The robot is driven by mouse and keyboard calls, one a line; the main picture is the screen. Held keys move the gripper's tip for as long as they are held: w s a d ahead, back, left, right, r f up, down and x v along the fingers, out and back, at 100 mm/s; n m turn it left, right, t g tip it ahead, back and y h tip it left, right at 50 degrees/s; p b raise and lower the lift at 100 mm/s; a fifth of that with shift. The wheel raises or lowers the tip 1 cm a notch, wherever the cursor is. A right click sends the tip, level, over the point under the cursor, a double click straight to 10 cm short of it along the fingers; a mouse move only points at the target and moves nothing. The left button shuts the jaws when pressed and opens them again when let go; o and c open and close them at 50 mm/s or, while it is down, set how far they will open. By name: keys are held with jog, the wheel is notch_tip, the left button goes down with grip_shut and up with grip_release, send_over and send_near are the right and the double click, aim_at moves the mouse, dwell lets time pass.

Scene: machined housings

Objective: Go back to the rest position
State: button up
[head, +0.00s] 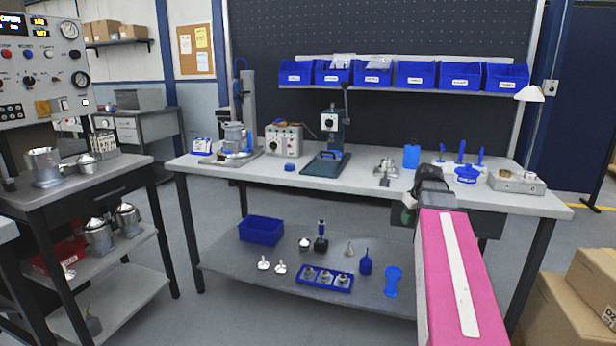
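My arm comes in from the bottom right, pink with a white strip, and stretches over the front of the main workbench (350,188). Its dark end, with my gripper (428,182), is at the right part of the bench's front edge. The fingers are small and mostly hidden by the wrist, so I cannot see whether they are open or hold anything. A small machined metal housing (385,168) sits on the bench just left of my gripper. A blue bottle-like part (411,156) stands behind the gripper.
Blue tools on a stand (467,174) and a grey box (516,182) are to the right. A press (330,140) and gauge box (284,140) stand further left. Blue bins (416,75) hang above. Cardboard boxes (560,312) are at lower right. Floor is open between the benches.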

jog(key=s+a+f+m, duration=0.1)
jog(key=s+a+f, duration=0.3)
jog(key=f, duration=0.4)
jog(key=s+a+f+m+g+h, duration=0.1)
jog(key=s+a+f, duration=0.3)
jog(key=a+f, duration=0.2)
jog(key=s+a+f+g, duration=0.1)
jog(key=s+a+f, duration=0.4)
jog(key=f, duration=0.5)
jog(key=shift+a+f+m+h, duration=0.15)
jog(key=shift+a+m+h, duration=0.2)
jog(key=shift+a, duration=0.2)
